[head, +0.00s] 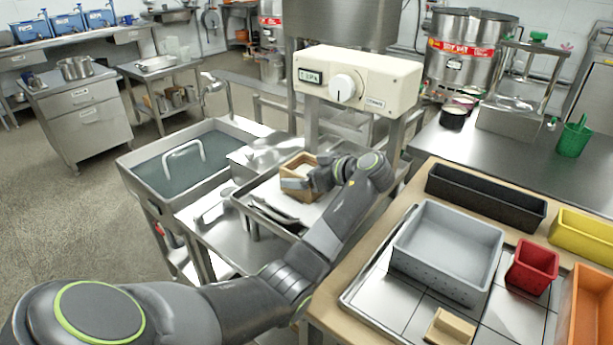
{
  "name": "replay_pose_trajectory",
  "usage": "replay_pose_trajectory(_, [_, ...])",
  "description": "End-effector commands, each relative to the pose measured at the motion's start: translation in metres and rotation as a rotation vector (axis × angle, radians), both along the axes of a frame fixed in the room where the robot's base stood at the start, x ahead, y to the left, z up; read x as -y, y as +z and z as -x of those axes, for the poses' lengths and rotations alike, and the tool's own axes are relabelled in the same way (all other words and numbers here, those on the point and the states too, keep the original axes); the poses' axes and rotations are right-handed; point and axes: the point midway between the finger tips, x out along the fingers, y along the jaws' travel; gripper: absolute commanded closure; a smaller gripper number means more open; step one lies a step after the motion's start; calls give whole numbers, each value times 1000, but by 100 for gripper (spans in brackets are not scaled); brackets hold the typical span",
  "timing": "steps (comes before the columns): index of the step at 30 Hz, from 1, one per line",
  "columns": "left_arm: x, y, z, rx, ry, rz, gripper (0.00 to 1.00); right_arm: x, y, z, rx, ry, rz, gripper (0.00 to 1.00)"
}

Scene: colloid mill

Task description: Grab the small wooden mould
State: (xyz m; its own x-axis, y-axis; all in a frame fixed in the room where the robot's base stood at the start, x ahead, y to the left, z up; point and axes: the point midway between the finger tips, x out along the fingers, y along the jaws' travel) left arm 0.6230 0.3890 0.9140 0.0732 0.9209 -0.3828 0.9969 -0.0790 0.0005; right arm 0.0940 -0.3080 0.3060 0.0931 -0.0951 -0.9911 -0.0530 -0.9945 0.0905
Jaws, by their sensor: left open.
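A small wooden mould (290,194), like an open box with a pale inside, sits in a shallow metal tray under the cream machine head. My left arm reaches in from the lower left. My left gripper (297,183) is open at the mould, with its fingers over the box's near right part. The gripper hides part of the mould, and I cannot tell whether a finger touches it. A small tan wooden piece (450,328) lies on the tiled tray at the lower right. My right gripper is not in view.
The metal tray (245,208) also holds dark utensils. A water-filled sink (160,172) stands at left. At right are a grey bin (445,245), black trough (485,195), red bin (532,266) and yellow bin (585,235).

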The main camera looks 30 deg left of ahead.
Motion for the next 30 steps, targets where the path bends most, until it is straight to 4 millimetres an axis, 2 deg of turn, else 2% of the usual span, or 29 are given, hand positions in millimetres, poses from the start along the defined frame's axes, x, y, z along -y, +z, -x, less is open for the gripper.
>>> replay_pose_trajectory(3, [0,0,0,0,0,0,0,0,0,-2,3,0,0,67])
replay_pose_trajectory(12, [0,0,0,-1,0,0,39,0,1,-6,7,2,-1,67])
replay_pose_trajectory(19, [1,1,0,0,-1,0,39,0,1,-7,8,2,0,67])
replay_pose_trajectory(22, [0,9,-1,2,-1,-1,39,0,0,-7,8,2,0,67])
replay_pose_trajectory(30, [0,61,-1,6,0,-1,39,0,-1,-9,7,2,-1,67])
